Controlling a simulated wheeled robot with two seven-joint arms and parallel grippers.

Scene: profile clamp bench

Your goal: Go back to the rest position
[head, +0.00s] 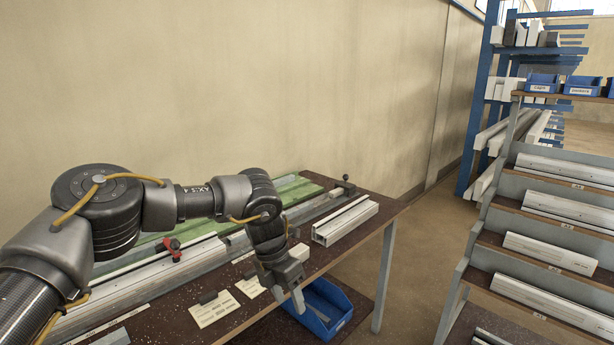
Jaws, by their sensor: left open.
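My left arm comes in from the left and reaches across the bench (345,238). My left gripper (289,295) points down at the bench's front edge, in front of a blue bin (335,310). Its jaws are open, with nothing seen between them. My right gripper is not in the picture.
Aluminium profiles lie along the bench, one short piece (345,219) near its right end. A clamp with a red part (172,248) sits on the profile at left. Paper cards (213,309) lie near the front. A stepped rack (560,205) of profiles stands at right, with floor between.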

